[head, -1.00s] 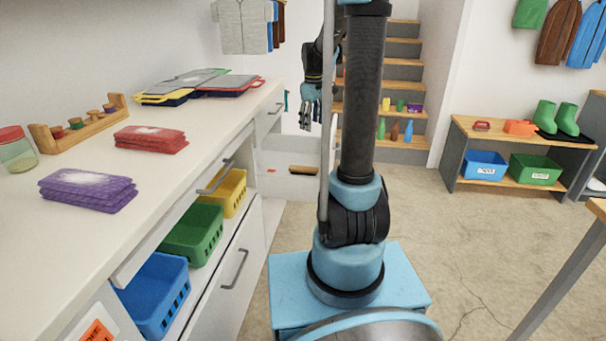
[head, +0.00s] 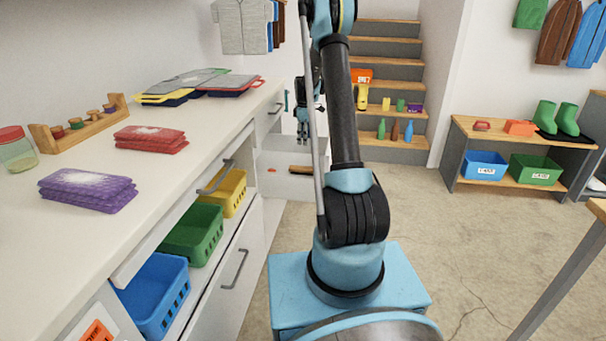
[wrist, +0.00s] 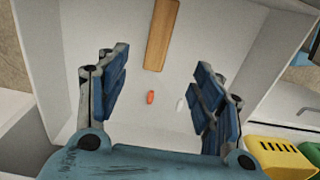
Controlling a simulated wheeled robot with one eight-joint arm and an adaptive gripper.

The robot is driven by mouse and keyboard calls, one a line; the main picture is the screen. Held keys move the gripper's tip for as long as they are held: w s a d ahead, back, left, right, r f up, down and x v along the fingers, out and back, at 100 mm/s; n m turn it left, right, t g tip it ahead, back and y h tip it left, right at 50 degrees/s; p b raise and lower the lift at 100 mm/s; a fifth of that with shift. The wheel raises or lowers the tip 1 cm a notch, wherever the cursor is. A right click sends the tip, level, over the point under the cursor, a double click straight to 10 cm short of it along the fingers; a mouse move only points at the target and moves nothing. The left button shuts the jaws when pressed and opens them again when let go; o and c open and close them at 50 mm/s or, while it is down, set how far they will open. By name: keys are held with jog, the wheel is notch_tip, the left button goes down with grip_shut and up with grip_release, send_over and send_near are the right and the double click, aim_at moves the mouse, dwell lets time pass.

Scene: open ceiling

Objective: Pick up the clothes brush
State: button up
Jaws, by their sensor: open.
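A long brown wooden piece, which looks like the clothes brush (head: 301,169), lies in a low white open box past the counter's far end. It also shows at the top of the wrist view (wrist: 161,36), beyond my fingertips. No bristles show, so I cannot be sure of it. My gripper (head: 302,138) hangs over the box, pointing down. In the wrist view my gripper (wrist: 162,88) has its blue fingers wide apart with nothing between them, and the wooden piece is apart from them.
A small orange thing (wrist: 151,97) and a small white thing (wrist: 181,104) lie on the box floor. The white box (head: 290,190) has raised walls. The white counter (head: 205,165) stands to the left, shelved steps (head: 386,75) behind.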

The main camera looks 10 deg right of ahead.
aim_at(304, 168)
notch_tip(304, 168, down, 18)
jog(key=shift+w+r, duration=0.1)
jog(key=shift+r, duration=0.05)
jog(key=c, duration=1.3)
jog(key=shift+r, duration=0.1)
notch_tip(304, 168, up, 10)
jog(key=shift+f, duration=0.1)
dwell(0.4)
